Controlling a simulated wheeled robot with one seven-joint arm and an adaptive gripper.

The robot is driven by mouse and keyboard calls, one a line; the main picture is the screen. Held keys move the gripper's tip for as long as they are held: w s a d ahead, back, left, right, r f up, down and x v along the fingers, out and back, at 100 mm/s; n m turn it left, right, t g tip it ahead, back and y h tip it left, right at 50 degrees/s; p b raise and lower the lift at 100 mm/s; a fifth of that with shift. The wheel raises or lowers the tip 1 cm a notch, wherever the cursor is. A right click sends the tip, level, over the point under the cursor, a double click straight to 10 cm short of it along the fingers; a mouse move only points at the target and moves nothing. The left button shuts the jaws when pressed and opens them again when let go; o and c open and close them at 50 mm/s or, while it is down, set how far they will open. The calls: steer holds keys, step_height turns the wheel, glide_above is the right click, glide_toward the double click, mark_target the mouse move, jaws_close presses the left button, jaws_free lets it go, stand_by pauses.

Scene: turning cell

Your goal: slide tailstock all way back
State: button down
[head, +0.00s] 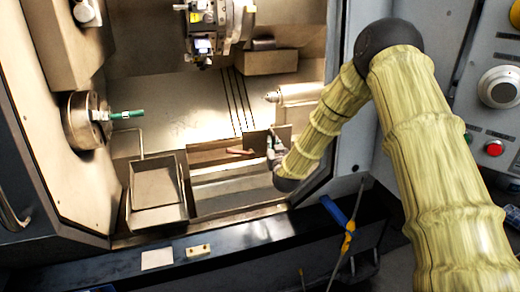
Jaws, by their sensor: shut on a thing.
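The tailstock (300,94) is a pale cylinder with a small pointed tip facing left, at the right side of the lathe's open work space. My arm passes in front of its right end and hides what lies behind. My gripper (270,143) is below and slightly left of the tailstock cylinder, beside an upright plate under it. It is shut on a small part there. The part is mostly hidden by the fingers, and I cannot make out its shape.
The chuck (86,120) at the left holds a green-tipped workpiece (127,115). The tool turret (217,25) hangs above. A square tray (156,189) stands front left, and a reddish piece (240,151) lies left of my gripper. The control panel (490,90) is at the right.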

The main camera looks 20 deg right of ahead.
steer(key=d, duration=0.5)
steer(key=shift+d, duration=0.15)
steer(key=shift+w+r, duration=0.1)
steer(key=c, duration=1.5)
jaws_free()
steer(key=shift+d, duration=0.15)
steer(key=shift+o, duration=0.2)
steer(key=shift+a, duration=0.45)
steer(key=s+a, duration=0.2)
steer(key=s, duration=0.9)
steer(key=shift+s, duration=0.4)
